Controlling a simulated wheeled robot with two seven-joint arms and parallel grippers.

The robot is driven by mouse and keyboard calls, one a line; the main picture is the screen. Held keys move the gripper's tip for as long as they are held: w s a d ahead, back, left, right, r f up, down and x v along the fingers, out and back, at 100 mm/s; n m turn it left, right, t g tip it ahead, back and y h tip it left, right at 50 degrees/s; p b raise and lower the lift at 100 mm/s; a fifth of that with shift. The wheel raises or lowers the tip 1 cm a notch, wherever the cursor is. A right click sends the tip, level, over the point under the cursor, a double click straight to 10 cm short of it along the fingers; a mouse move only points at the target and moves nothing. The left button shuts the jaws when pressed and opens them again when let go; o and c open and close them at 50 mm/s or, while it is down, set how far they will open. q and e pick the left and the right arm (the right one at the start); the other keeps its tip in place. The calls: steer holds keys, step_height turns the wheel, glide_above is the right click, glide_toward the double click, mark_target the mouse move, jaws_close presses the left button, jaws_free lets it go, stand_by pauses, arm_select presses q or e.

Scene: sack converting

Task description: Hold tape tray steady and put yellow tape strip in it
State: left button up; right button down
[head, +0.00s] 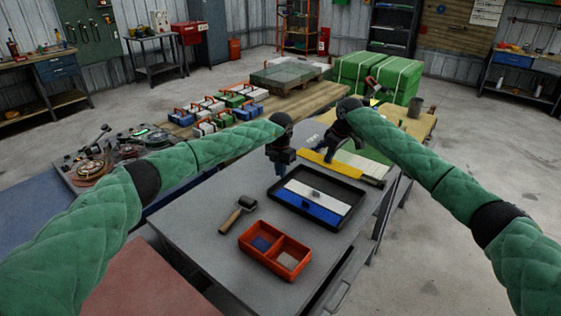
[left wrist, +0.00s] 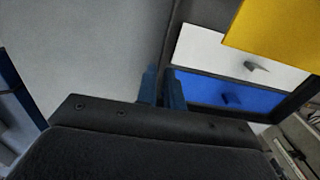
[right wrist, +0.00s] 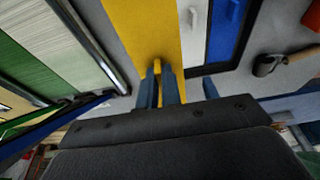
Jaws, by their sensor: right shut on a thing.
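My left gripper (head: 279,172) is at the tray's far left corner. In the left wrist view its blue fingers (left wrist: 161,88) stand slightly apart at the tray's wall. My right gripper (head: 332,156) is shut on the yellow tape strip (head: 350,171) just behind the tray. The right wrist view shows the strip's yellow tab (right wrist: 157,66) between the fingers. I cannot tell the strip's height.
The table's left part (head: 190,220) is clear.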

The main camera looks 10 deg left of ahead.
mark_target(325, 187)
arm_select(q)
steer(key=shift+f, duration=1.9)
jaws_close()
arm_select(e)
steer(key=shift+f, duration=0.15)
steer(key=shift+d+f, duration=0.1)
steer(key=shift+f, duration=5.4)
steer(key=shift+s+f, duration=0.1)
steer(key=c, duration=1.6)
jaws_free()
